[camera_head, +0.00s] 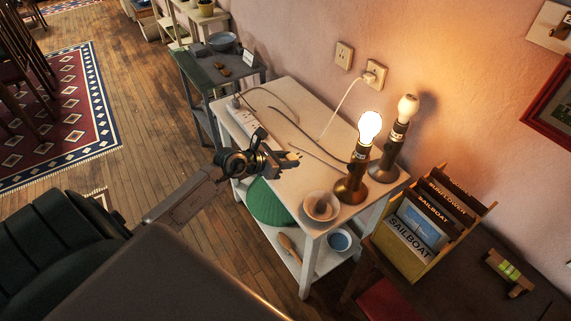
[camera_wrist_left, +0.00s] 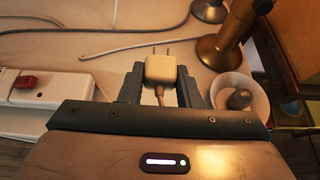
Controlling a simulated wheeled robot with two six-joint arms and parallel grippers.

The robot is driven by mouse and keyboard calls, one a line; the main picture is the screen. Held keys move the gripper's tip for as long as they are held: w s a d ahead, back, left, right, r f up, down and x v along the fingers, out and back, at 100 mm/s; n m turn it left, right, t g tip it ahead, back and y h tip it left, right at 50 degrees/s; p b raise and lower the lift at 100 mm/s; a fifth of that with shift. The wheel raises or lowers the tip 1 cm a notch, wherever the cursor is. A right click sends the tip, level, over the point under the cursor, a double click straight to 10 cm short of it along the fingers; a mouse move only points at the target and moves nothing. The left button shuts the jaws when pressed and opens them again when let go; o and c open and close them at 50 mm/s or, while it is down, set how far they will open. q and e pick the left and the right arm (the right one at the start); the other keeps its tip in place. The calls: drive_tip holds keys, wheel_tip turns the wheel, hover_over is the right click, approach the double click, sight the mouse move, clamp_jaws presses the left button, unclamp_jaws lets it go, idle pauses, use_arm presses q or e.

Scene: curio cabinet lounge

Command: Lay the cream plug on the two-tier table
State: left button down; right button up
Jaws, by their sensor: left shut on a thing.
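The cream plug (camera_wrist_left: 160,70) sits between the fingers of my left gripper (camera_wrist_left: 161,88), its two prongs pointing away and its cord trailing back toward the wrist. In the head view my left gripper (camera_head: 288,160) is shut on it, over the white two-tier table (camera_head: 300,108). Little of the plug shows there. The wrist view shows the pale tabletop (camera_wrist_left: 110,68) beyond and below the plug; I cannot tell whether the plug touches it. My right gripper is not in view.
A white power strip (camera_head: 244,122) lies left of the gripper, and cables cross the tabletop. A lit lamp (camera_head: 351,185), a second lamp (camera_head: 384,167) and a bowl (camera_head: 313,207) stand on the right. The lower shelf holds a green dome (camera_head: 268,206) and a blue bowl (camera_head: 340,241).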

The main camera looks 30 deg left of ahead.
sight(286, 183)
use_arm(q)
drive_tip(key=shift+a+f+b, duration=0.1)
drive_tip(key=shift+f+b, duration=0.25)
drive_tip(key=shift+f, duration=0.3)
wheel_tip(286, 183, down, 3)
drive_tip(key=shift+r+b, duration=0.2)
drive_tip(key=shift+b, duration=1.05)
drive_tip(key=shift+f+b, duration=0.9)
drive_tip(key=shift+f, duration=0.05)
wheel_tip(286, 183, down, 2)
drive_tip(key=shift+b, duration=0.95)
drive_tip(key=shift+f, duration=0.3)
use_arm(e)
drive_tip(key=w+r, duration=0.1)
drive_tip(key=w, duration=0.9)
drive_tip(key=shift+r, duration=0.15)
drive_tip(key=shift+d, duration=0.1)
use_arm(q)
drive_tip(key=c, duration=1)
unclamp_jaws()
drive_tip(key=shift+o, duration=0.2)
